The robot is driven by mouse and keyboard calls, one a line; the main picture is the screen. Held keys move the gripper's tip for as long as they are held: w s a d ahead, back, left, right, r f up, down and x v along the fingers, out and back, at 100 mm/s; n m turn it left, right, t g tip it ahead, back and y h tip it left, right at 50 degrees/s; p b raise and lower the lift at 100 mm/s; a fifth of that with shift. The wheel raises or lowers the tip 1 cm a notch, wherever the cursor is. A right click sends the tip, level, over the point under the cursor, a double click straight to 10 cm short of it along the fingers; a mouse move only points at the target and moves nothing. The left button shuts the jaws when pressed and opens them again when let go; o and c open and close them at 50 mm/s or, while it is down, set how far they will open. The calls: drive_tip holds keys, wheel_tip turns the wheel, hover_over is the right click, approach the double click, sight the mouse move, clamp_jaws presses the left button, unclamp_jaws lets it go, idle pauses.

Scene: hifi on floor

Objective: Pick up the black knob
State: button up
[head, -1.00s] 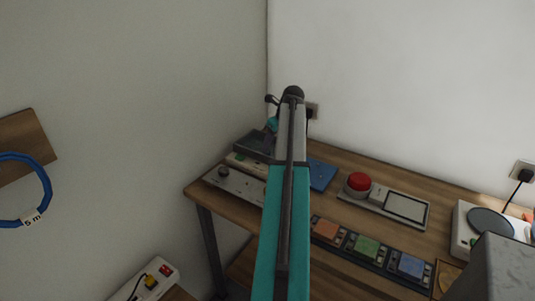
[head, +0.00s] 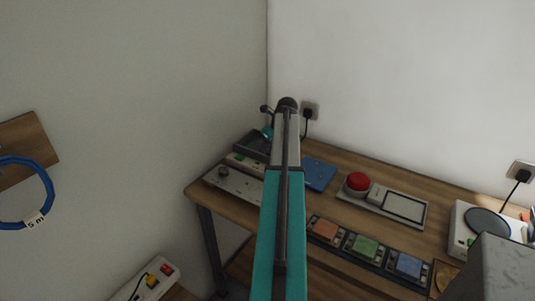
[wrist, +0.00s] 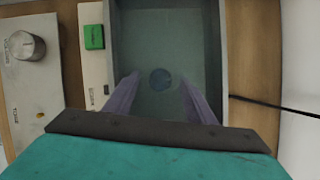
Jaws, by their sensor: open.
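A small dark round thing (wrist: 160,79), which looks like the black knob, lies on the floor of a grey open tray (wrist: 212,15) in the wrist view. My gripper (wrist: 160,86) is open and empty above the tray, with one finger on each side of the dark round thing. The fingers appear apart from it; their exact height above it is unclear. In the head view the tray (head: 248,143) stands at the far left back of the workbench. My arm partly covers it there, and the knob cannot be made out.
A pale panel with a silver knob (wrist: 25,45) and a strip with a green switch (wrist: 94,37) lie left of the tray. A black cable (wrist: 270,103) runs to its right.

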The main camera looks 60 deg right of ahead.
sight(268, 153)
drive_tip(key=c, duration=1.1)
drive_tip(key=shift+r, duration=0.15)
wheel_tip(268, 153, up, 10)
drive_tip(key=shift+f+b, duration=0.1)
drive_tip(key=shift+b, duration=0.8)
